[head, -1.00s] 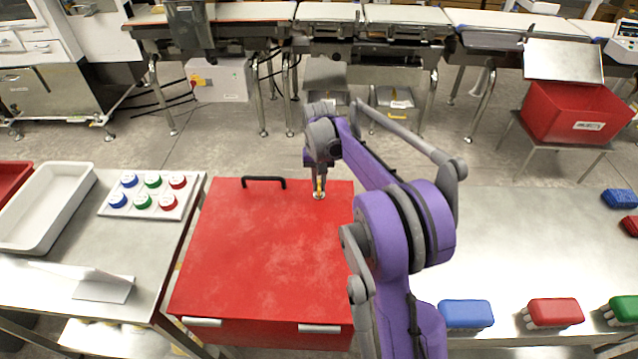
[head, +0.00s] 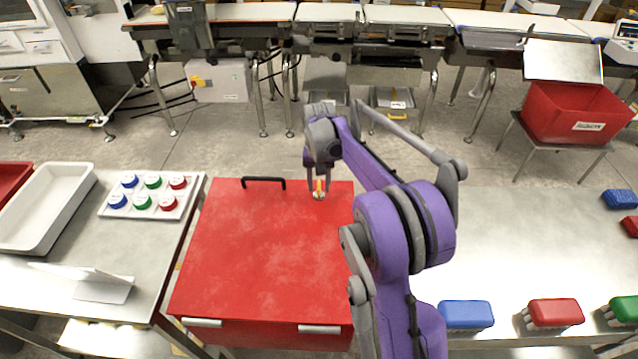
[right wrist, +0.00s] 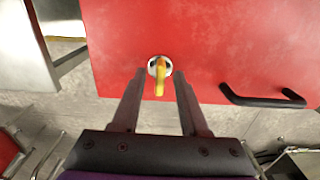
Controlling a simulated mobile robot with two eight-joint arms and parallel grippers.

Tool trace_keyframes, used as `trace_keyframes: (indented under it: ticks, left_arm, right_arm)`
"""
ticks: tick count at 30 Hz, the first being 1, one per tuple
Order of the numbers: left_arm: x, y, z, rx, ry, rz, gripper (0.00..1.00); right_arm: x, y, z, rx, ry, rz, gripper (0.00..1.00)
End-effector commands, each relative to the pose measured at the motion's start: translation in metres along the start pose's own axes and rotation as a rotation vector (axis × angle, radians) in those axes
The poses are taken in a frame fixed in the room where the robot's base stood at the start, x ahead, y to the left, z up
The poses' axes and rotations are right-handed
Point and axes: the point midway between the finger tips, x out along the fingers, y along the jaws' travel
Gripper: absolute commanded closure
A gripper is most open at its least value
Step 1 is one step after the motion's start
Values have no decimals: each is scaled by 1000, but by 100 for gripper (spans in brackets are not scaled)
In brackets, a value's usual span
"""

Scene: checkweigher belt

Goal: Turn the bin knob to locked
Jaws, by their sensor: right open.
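The red bin lid (head: 260,250) lies flat and closed, with a black handle (head: 263,181) at its far edge. The bin knob (head: 318,192) has a yellow lever on a pale round base near the lid's far right corner. In the right wrist view the knob (right wrist: 159,72) shows clearly, its lever running roughly along the gripper's line. My right gripper (head: 319,194) is open over the knob. In the right wrist view its two fingers (right wrist: 157,80) stand apart on either side of the lever, with gaps between. My left gripper is not in view.
A left table holds a white tray (head: 83,170) and a holder (head: 125,211) of coloured round pieces. A steel table (head: 530,245) on the right bears blue, red and green brushes. A red open bin (head: 572,112) stands farther back.

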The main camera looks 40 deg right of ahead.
Motion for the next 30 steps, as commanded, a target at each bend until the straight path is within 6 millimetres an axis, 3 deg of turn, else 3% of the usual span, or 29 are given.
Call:
trace_keyframes:
  ticks: [8,21,30]
  left_arm:
    - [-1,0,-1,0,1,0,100]
    - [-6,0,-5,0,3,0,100]
    - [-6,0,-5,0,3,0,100]
  right_arm:
    - [-14,0,0,0,0,0,56]
    - [-95,0,0,0,0,0,56]
    - [-109,0,0,0,0,0,56]
